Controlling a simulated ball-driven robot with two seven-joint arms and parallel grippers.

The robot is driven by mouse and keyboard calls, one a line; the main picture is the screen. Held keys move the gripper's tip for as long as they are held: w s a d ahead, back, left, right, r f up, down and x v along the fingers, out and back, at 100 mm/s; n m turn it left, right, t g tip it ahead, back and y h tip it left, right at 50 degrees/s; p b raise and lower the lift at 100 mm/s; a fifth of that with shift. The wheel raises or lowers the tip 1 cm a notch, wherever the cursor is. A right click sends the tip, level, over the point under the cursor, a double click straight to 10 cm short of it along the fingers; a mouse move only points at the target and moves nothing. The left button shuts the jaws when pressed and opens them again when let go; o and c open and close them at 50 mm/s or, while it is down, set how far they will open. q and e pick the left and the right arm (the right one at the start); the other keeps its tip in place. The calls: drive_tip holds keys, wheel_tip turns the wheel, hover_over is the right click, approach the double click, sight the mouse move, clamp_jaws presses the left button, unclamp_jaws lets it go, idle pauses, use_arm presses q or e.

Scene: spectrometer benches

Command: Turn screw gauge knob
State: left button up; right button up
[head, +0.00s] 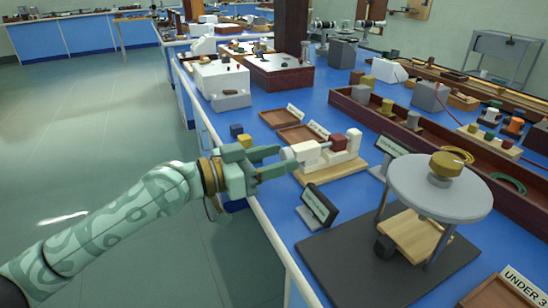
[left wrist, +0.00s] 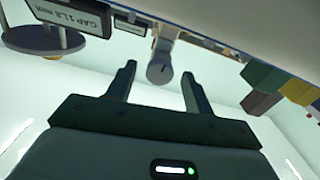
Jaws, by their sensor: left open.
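The screw gauge (head: 345,142) is a pale frame with a dark red block in it, on a light wooden base near the front edge of the blue bench. Its knob (head: 290,154) points left towards my left gripper (head: 286,159). The gripper is open, with its fingertips close to the knob end. My right gripper is not in view.
A small dark sign (head: 317,204) stands on the bench in front of the gauge; a "GAP 1.8 mm" sign (left wrist: 65,17) shows in the left wrist view. A round grey table (head: 440,190) stands to the right. Brown trays (head: 281,117) lie behind. Open floor is at left.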

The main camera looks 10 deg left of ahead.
use_arm(q)
drive_tip(key=c, duration=1)
drive_tip(key=shift+r+n, duration=0.1)
drive_tip(key=shift+n, duration=0.3)
drive_tip(key=shift+o, duration=0.2)
drive_tip(key=shift+n+p, duration=0.4)
drive_tip(key=shift+n, duration=0.5)
drive_tip(key=shift+n+p, duration=0.65)
drive_tip(key=shift+n, duration=1.65)
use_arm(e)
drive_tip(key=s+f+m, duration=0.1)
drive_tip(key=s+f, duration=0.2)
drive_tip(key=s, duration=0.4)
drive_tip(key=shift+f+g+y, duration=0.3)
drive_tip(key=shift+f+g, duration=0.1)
use_arm(q)
drive_tip(key=shift+a, duration=0.1)
